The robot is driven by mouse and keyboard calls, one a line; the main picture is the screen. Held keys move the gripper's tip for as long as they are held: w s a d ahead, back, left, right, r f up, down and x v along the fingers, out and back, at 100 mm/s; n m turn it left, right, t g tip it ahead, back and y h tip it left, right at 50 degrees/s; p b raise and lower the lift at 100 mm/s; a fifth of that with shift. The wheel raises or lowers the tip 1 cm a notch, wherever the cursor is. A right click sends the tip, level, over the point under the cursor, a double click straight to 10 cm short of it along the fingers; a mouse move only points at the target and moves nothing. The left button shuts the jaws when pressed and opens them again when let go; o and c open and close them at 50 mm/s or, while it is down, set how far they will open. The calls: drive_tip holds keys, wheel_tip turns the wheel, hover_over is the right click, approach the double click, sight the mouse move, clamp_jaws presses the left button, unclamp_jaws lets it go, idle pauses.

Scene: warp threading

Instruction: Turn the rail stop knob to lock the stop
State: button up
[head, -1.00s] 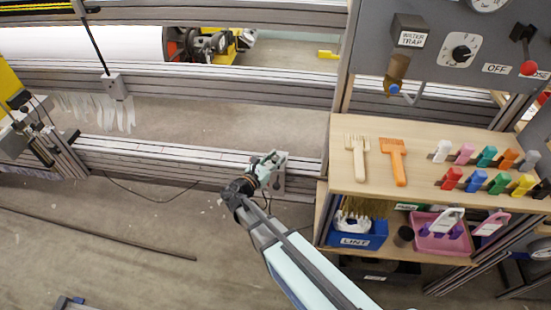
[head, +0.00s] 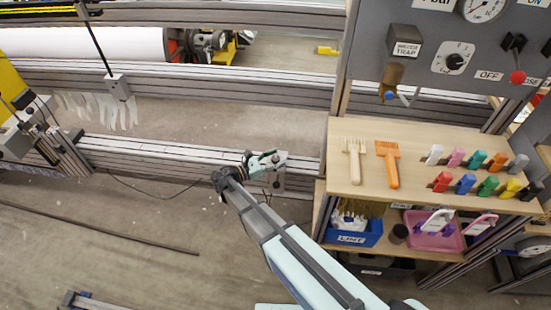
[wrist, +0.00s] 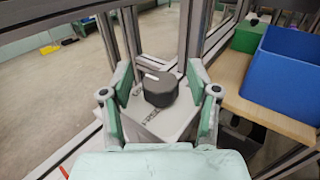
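The rail stop knob (wrist: 160,90) is a dark grey, blocky knob with a short white mark on top. It sits on a light grey plate (wrist: 172,122) in the wrist view, with a dark marking on the plate beside it. My gripper (wrist: 158,74) is open, with one green-padded finger on each side of the knob and a visible gap on both sides. In the head view my gripper (head: 270,160) is at the stop plate (head: 278,182) on the lower rail and hides the knob there.
The lower aluminium rail (head: 150,152) runs left from the stop. A wooden shelf unit (head: 350,187) with combs, coloured clips and a blue lint bin (head: 352,239) stands close on the right; the bin (wrist: 284,70) also shows in the wrist view. Open floor lies in front.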

drive_tip(key=v, duration=1.2)
idle(0.5)
